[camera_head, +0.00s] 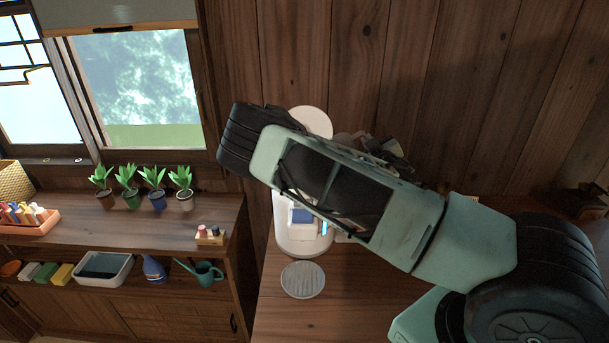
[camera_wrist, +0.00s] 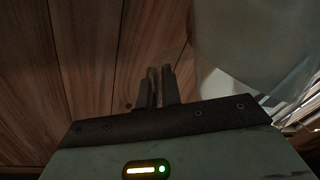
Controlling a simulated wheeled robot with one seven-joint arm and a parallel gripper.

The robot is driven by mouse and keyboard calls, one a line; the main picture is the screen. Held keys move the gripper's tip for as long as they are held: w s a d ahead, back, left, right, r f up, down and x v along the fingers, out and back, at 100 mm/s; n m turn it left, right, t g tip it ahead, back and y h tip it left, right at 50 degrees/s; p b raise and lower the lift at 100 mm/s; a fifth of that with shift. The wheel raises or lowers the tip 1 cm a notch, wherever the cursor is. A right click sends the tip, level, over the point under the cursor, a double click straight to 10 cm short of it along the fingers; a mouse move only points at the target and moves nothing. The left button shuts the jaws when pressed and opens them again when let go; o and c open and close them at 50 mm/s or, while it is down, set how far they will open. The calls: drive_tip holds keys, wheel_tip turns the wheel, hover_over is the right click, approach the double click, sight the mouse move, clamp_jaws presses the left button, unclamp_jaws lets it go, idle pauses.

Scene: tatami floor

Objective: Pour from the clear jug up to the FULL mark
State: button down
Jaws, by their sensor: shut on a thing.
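In the wrist view, my gripper (camera_wrist: 160,82) has its fingers close together on a thin part. A large, pale, see-through body, seemingly the clear jug (camera_wrist: 250,40), fills the upper right beside the fingers. The thin part looks like its handle, but the join is unclear. In the head view, my arm hides the gripper and most of the jug. A white rounded appliance (camera_head: 303,243) stands behind my arm, with a blue part and a light-blue strip at its front. No FULL mark is readable, and I cannot make out a water level.
A round grey ribbed mat (camera_head: 303,280) lies on the wooden counter (camera_head: 285,318) in front of the appliance. A wooden wall stands close behind.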

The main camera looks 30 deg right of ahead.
sight(347, 135)
drive_tip(key=shift+w+a+r+n+p, duration=0.2)
drive_tip(key=shift+a+r+n, duration=0.1)
drive_tip(key=shift+r, duration=0.1)
drive_tip(key=shift+w+a+r+n+p, duration=0.15)
drive_tip(key=shift+a+r+n, duration=0.1)
drive_tip(key=shift+r, duration=0.15)
drive_tip(key=shift+a+n, duration=0.25)
drive_tip(key=shift+n, duration=0.2)
drive_tip(key=shift+w+a+r+n, duration=0.1)
drive_tip(key=shift+a+r+n, duration=0.1)
drive_tip(key=shift+n, duration=0.1)
drive_tip(key=shift+w+a+r+n+b, duration=0.2)
drive_tip(key=shift+a+n+b, duration=0.2)
drive_tip(key=shift+n, duration=0.5)
drive_tip(key=shift+w+a+r+n+b, duration=0.1)
drive_tip(key=shift+w+a+n+b, duration=0.15)
drive_tip(key=shift+a+n, duration=0.45)
drive_tip(key=shift+w+a+r+n, duration=0.15)
drive_tip(key=shift+a+r+n, duration=0.1)
drive_tip(key=shift+r+n, duration=0.25)
drive_tip(key=shift+w+a+r+n, duration=0.1)
drive_tip(key=shift+a+r+n, duration=0.15)
drive_tip(key=shift+n, duration=0.35)
idle(2.8)
drive_tip(key=shift+w+a, duration=0.2)
drive_tip(key=shift+a, duration=0.15)
idle(0.6)
